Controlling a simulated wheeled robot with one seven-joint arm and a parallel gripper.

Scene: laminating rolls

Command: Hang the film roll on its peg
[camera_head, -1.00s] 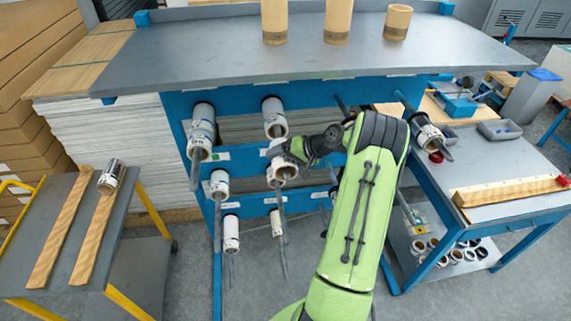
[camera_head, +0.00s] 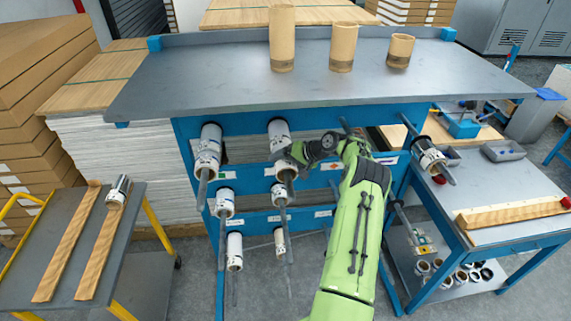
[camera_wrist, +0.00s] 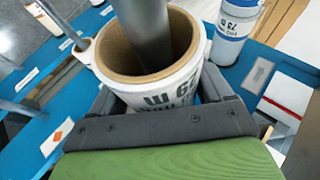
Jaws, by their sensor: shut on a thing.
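The film roll (camera_head: 287,170) is white with print and a brown cardboard core. My gripper (camera_head: 297,153) is shut on it in front of the blue rack. In the wrist view the roll (camera_wrist: 192,85) fills the middle, gripped at its near side by my gripper (camera_wrist: 160,115). A grey peg (camera_wrist: 145,30) runs inside the roll's open core, so the roll is around the peg. How far along the peg it sits is hard to tell.
A cart (camera_head: 65,245) stands at left, a side table (camera_head: 500,185) at right.

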